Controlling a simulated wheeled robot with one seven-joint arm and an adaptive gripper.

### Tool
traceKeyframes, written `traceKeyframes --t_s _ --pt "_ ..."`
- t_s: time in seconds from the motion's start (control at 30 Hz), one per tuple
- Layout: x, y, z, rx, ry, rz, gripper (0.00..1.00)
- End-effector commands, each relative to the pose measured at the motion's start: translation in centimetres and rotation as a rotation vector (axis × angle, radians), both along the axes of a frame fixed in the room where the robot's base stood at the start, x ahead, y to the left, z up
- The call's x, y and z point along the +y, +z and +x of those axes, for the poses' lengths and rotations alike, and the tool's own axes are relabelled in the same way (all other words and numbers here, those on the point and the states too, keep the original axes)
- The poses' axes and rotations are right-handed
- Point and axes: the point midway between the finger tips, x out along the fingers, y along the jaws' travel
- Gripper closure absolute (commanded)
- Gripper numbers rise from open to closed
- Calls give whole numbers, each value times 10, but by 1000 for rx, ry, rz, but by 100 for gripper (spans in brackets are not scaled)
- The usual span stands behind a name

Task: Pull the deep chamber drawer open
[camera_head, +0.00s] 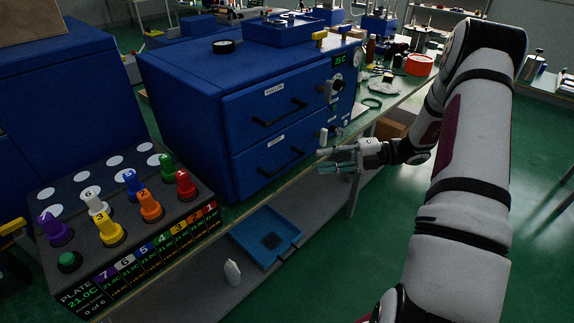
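A blue chamber cabinet (185,95) stands on the bench with two front drawers, an upper one (240,112) and a lower one (245,165). Both look shut. Each has a black bar handle, the upper handle (280,112) and the lower handle (282,162). Small white labels sit above the handles; their print is too small to read surely. My gripper (325,161) is right of the lower handle, fingers pointing left toward the cabinet front. Its fingers look parted with nothing between them. It appears apart from both handles.
A plate block with colored numbered pegs (125,215) stands at the left front. A blue tray (267,238) and a white pointed piece (232,271) lie below the drawers. A knob (333,85) and a display (340,60) are on the cabinet's right side.

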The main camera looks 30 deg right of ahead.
Motion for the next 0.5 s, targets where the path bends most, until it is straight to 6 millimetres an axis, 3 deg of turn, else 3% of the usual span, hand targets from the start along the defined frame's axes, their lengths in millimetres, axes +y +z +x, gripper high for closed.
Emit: traceKeyframes --t_s 0.3,0.5 --pt "58 -8 25 0 2 0 69" --pt "84 -12 38 0 2 -1 69"
